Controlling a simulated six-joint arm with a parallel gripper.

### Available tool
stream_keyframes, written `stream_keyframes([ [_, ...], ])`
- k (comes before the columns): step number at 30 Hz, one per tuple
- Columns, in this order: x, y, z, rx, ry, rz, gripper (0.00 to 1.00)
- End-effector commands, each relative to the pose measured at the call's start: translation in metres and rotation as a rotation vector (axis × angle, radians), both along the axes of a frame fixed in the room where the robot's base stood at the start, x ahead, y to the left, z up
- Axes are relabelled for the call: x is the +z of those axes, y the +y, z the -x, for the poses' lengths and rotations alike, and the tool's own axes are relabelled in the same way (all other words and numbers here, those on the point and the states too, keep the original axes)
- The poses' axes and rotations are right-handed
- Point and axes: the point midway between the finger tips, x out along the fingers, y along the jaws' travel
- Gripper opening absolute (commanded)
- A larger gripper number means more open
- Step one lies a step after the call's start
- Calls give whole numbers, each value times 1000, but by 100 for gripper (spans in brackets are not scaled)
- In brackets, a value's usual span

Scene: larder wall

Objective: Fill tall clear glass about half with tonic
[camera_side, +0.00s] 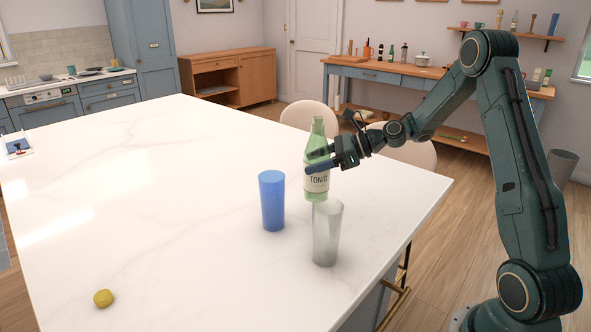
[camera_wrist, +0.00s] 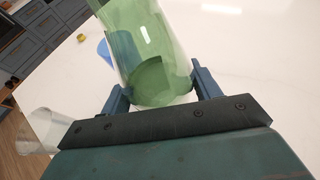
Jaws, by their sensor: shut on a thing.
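My gripper (camera_side: 331,161) is shut on a green tonic bottle (camera_side: 317,182) with a "TONIC" label. The bottle is upright, with its lower end behind or just above the rim of the tall clear glass (camera_side: 326,238) in the side view. The clear glass stands upright on the counter and looks empty. In the wrist view the bottle (camera_wrist: 152,55) sits between the fingers of my gripper (camera_wrist: 160,88). The clear glass (camera_wrist: 42,125) shows at the lower left there, partly hidden. I cannot tell the liquid level in the bottle.
A blue tumbler (camera_side: 271,200) stands on the white marble counter (camera_side: 150,200), left of the clear glass. Chairs (camera_side: 310,117) stand behind the counter's far edge. The counter's left and middle are mostly clear.

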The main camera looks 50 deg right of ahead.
Motion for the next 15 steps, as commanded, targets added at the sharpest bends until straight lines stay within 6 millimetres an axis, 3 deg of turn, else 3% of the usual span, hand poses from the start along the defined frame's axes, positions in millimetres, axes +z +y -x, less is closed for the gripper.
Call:
stream_keyframes([
  [15,-26,8,89,0,11,5,12],
])
